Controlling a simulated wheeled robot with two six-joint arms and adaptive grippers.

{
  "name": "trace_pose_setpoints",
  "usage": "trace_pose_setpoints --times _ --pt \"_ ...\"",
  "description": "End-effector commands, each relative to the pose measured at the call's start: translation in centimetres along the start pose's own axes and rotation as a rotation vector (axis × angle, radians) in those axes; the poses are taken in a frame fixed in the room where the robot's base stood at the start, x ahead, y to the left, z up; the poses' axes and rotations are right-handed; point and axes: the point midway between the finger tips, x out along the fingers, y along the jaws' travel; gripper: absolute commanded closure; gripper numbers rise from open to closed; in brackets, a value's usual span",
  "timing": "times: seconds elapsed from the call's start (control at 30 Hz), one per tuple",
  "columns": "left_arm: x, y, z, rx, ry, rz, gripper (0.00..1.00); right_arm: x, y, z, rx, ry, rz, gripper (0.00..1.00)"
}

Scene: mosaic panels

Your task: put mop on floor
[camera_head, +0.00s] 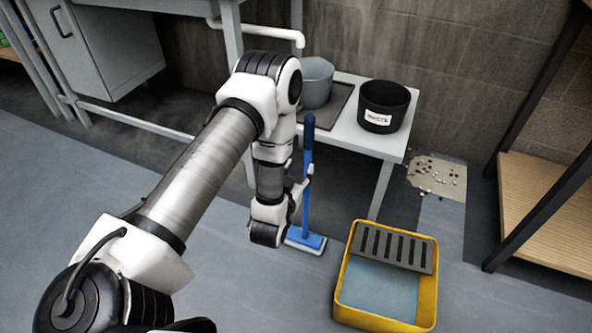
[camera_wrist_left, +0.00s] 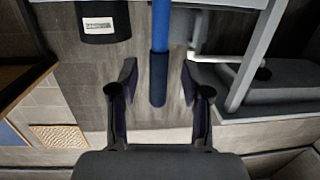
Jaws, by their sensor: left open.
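The mop (camera_head: 307,155) stands upright on the floor, with a blue handle, a darker blue grip at its top and a flat blue head with a pale pad. My left gripper (camera_head: 304,180) is beside the handle, partly hidden by my arm's wrist. In the left wrist view the gripper (camera_wrist_left: 160,85) is open. Its two fingers are on either side of the mop's dark grip (camera_wrist_left: 158,78), with a gap on each side. The grey floor (camera_head: 225,285) is bare around the mop head. My right gripper is not in view.
A yellow mop bucket (camera_head: 431,290) with a grey slotted wringer and water stands right of the mop. Behind is a low white table (camera_head: 348,133) with a grey bucket (camera_head: 317,85) and a black labelled bucket (camera_head: 384,103). A wooden shelf (camera_head: 545,205) stands right.

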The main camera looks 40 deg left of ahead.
Motion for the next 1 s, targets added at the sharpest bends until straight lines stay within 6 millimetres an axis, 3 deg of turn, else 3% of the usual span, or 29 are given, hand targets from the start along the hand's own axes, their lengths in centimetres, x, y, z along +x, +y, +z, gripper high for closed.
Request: trace_pose_setpoints --times 0.2,0.27,0.33,0.37,0.4,0.47,0.5,0.6,0.7,1.0 --pt "-2.9 0.3 0.7 0.002 -0.036 0.009 0.52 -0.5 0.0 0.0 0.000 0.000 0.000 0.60" --pt "-3.7 0.9 2.6 0.006 -0.130 0.028 0.52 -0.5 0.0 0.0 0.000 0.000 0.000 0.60" --pt "-5.8 2.0 6.3 0.022 -0.329 0.066 0.52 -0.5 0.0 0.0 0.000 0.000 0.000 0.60" --pt "-7.2 2.5 8.3 0.033 -0.438 0.086 0.52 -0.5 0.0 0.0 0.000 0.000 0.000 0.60" --pt "-9.8 3.0 10.9 0.053 -0.596 0.113 0.52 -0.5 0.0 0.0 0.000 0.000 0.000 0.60" --pt "-14.4 3.5 14.3 0.091 -0.836 0.150 0.52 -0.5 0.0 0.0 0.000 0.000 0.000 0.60" --pt "-17.7 3.5 15.9 0.120 -0.987 0.172 0.52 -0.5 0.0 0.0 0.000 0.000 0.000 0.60" --pt "-24.9 2.9 17.9 0.185 -1.286 0.203 0.52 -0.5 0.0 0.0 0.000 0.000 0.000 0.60" --pt "-28.6 2.3 18.3 0.222 -1.435 0.215 0.52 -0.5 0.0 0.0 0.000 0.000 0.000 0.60" --pt "-29.2 2.2 17.9 0.227 -1.459 0.215 0.52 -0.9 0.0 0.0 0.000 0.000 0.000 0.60"
